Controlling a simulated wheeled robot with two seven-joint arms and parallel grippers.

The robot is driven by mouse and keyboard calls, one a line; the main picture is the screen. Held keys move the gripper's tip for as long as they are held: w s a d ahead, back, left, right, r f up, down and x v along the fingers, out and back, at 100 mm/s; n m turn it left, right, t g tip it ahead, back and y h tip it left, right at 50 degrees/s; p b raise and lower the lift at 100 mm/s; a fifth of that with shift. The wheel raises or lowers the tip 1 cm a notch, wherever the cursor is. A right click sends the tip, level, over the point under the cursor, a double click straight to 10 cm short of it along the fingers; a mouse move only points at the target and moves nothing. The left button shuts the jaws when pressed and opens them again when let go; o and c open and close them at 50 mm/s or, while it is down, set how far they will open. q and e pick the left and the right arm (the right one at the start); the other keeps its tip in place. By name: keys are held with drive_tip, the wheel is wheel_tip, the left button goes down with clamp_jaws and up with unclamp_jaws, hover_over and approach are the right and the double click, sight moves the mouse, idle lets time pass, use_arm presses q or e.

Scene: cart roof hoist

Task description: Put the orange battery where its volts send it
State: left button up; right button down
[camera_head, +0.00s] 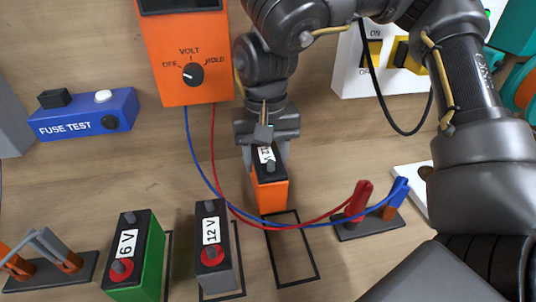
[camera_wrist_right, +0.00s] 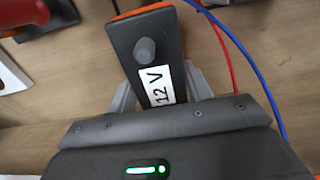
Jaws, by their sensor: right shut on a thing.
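The orange battery (camera_head: 270,195) has a black top with a grey terminal knob and a white label. The label reads "12 V" in the right wrist view (camera_wrist_right: 160,88). My right gripper (camera_head: 265,150) is shut on this battery, with a finger on either side. The battery is upright, at the back edge of an empty black outline (camera_head: 309,262) on the table. I cannot tell whether its base touches the table. A grey battery (camera_head: 222,272) marked 12 V and a green battery (camera_head: 150,260) marked 6 V stand to the left. My left gripper is not in view.
An orange meter (camera_head: 190,40) with a volt dial stands behind. Its blue and red wires droop in front of the battery to probes (camera_head: 358,205) in a dark stand. A blue fuse tester (camera_head: 85,115) is at left. A clip stand (camera_head: 50,272) is at front left.

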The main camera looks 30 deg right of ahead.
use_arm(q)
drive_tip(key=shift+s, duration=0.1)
use_arm(e)
drive_tip(key=shift+w, duration=0.1)
drive_tip(key=shift+w+f, duration=0.15)
drive_tip(key=shift+f, duration=0.1)
drive_tip(key=f, duration=0.3)
drive_tip(key=shift+w+d, duration=0.1)
drive_tip(key=shift+w, duration=0.1)
drive_tip(key=shift+f, duration=0.15)
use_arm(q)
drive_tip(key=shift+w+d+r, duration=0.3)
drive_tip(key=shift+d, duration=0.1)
use_arm(e)
drive_tip(key=shift+f, duration=0.15)
drive_tip(key=c, duration=1)
unclamp_jaws()
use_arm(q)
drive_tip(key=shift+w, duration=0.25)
use_arm(e)
drive_tip(key=o, duration=0.4)
drive_tip(key=shift+s, duration=0.1)
